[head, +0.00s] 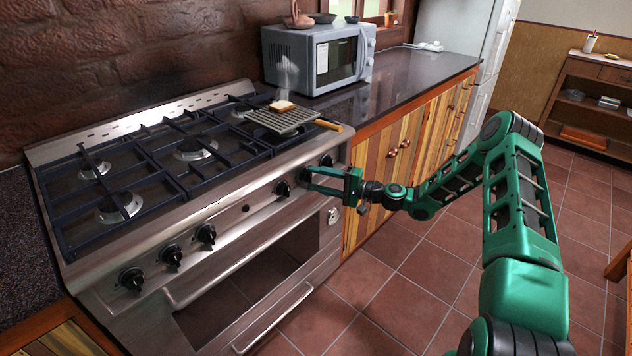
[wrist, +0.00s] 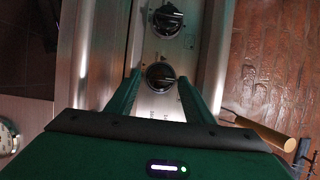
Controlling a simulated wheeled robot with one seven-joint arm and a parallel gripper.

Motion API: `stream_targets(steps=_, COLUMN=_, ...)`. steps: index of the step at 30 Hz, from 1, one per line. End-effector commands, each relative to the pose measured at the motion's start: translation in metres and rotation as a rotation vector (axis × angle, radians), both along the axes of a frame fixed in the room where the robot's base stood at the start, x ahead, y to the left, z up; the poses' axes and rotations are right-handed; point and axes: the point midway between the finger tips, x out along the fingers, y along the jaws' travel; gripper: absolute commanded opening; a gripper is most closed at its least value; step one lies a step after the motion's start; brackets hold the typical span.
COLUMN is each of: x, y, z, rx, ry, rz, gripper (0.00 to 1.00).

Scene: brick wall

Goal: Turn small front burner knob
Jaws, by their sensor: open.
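The stove (head: 220,205) has a steel front panel with a row of black knobs. Three knobs sit at the left, one of them this knob (head: 205,233), and three at the right. My gripper (head: 308,179) is at the right group, its green fingers pointing at the panel. In the wrist view a black knob (wrist: 160,76) with a pale ring lies between the tips of my open gripper (wrist: 159,82). Contact cannot be told. Another knob (wrist: 168,20) is farther up, outside the fingers. Labels are too small to read, so which burner each knob serves is unclear.
A griddle pan (head: 280,120) with bread on it sits on the right burners. Its wooden handle (head: 328,125) sticks out over the front edge near my gripper, and also shows in the wrist view (wrist: 265,131). The oven handle (head: 240,250) runs below the knobs. The floor in front is clear.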

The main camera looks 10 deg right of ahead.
Motion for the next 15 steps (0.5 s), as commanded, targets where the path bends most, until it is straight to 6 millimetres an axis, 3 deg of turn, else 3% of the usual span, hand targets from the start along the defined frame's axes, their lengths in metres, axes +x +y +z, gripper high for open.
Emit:
stream_targets(steps=7, x=-0.006, y=-0.001, z=-0.002, rx=0.000, ry=0.007, rz=0.009, gripper=0.53)
stream_targets(steps=15, x=-0.029, y=-0.041, z=-0.002, rx=0.000, ry=0.005, rz=0.001, gripper=0.53)
